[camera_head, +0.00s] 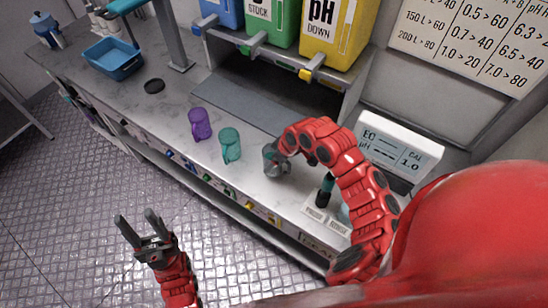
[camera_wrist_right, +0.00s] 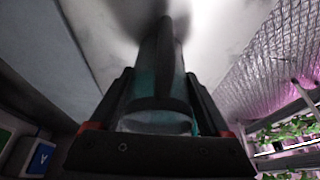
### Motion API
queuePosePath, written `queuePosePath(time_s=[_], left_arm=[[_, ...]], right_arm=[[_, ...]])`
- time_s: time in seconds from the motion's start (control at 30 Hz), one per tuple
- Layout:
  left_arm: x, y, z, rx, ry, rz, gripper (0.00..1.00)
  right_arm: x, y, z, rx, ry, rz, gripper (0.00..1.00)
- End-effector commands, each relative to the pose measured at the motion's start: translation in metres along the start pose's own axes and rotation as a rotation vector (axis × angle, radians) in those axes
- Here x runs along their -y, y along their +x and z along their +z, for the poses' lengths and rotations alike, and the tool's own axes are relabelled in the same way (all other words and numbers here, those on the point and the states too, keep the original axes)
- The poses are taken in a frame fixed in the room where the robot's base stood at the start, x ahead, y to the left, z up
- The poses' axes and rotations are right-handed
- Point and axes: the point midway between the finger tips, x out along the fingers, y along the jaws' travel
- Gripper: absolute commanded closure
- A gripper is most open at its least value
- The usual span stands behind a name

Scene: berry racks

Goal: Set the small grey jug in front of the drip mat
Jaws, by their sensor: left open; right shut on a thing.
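The small grey jug (camera_head: 274,163) stands or hangs at the counter's front part, right of the teal jug (camera_head: 230,146); whether its base touches the counter I cannot tell. My right gripper (camera_head: 277,152) is shut on it, and the arm hides part of it. In the right wrist view the jug (camera_wrist_right: 160,78) sits between the two dark fingers, dim and blurred. The drip mat (camera_head: 247,103) is a dark grey strip lying below the coloured jerrycans, behind and left of the grey jug. My left gripper (camera_head: 137,222) is open and empty over the floor.
A purple jug (camera_head: 200,124) stands left of the teal one. A black disc (camera_head: 154,86) and a blue tub (camera_head: 113,60) lie further left. Bottles and a white meter (camera_head: 399,146) are at the right. Bare counter lies between mat and jugs.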

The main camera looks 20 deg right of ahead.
Motion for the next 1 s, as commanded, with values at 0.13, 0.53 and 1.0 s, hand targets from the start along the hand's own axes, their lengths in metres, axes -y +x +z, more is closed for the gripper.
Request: queuePosePath(time_s=[0.13, 0.53, 1.0], left_arm=[[0.000, -0.001, 0.000, 0.000, 0.000, 0.000, 0.50], [0.000, -0.002, 0.000, 0.000, 0.000, 0.000, 0.50], [-0.001, -0.015, 0.003, 0.000, 0.000, 0.000, 0.50]], right_arm=[[0.000, 0.000, -0.001, -0.002, -0.001, 0.000, 1.00], [0.000, 0.002, 0.000, -0.002, 0.000, 0.000, 0.00], [-0.002, -0.045, -0.001, -0.009, 0.000, 0.003, 0.00]])
